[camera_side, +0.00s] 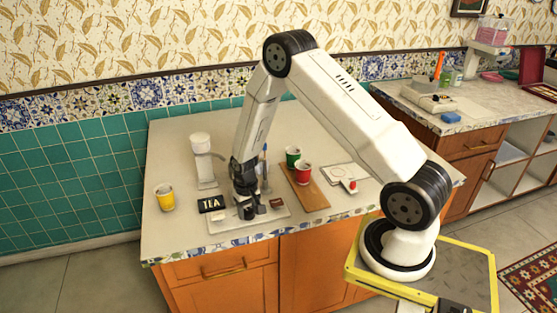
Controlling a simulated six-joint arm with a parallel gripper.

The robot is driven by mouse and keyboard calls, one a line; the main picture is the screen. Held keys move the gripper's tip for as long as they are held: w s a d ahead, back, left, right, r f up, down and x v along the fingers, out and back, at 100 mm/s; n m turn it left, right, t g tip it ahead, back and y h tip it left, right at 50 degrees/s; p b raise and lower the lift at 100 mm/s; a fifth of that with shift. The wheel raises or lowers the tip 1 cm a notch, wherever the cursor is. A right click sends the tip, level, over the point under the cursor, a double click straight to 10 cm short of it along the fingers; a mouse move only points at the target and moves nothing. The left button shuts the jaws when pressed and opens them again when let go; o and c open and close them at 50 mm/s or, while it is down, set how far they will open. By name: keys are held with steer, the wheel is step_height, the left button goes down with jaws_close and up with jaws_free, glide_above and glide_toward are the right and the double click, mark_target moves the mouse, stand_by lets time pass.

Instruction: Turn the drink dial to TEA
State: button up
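A black sign reading TEA (211,204) lies at the left end of a pale flat panel (225,224) near the counter's front edge. A small brown label (277,202) is at the panel's right side. My gripper (250,210) points down over the middle of the panel, between the sign and the label. Dark shapes at its fingertips may include the dial, but I cannot make the dial out from the fingers or see where it points. Whether the fingers are open or shut on something is too small to tell.
A white upright machine (203,160) stands behind the sign. A yellow cup (165,198) is at left. The back of the counter is clear.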

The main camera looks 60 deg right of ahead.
mark_target(248, 212)
steer(key=o, duration=0.4)
steer(key=shift+r, duration=0.1)
steer(key=shift+r, duration=3.8)
steer(key=shift+r, duration=0.1)
steer(key=shift+s+a+r, duration=0.1)
steer(key=shift+a+r, duration=0.1)
steer(key=s+a+r+n+t, duration=0.1)
steer(key=s+a+r, duration=0.2)
steer(key=s+a, duration=0.1)
steer(key=s+a+r+n, duration=0.2)
steer(key=s+a+r, duration=0.2)
steer(key=s+a+r+n+t, duration=0.1)
steer(key=s+a+r+n, duration=0.1)
steer(key=s+a+r, duration=0.2)
steer(key=shift+s+t, duration=0.25)
steer(key=shift+t, duration=0.05)
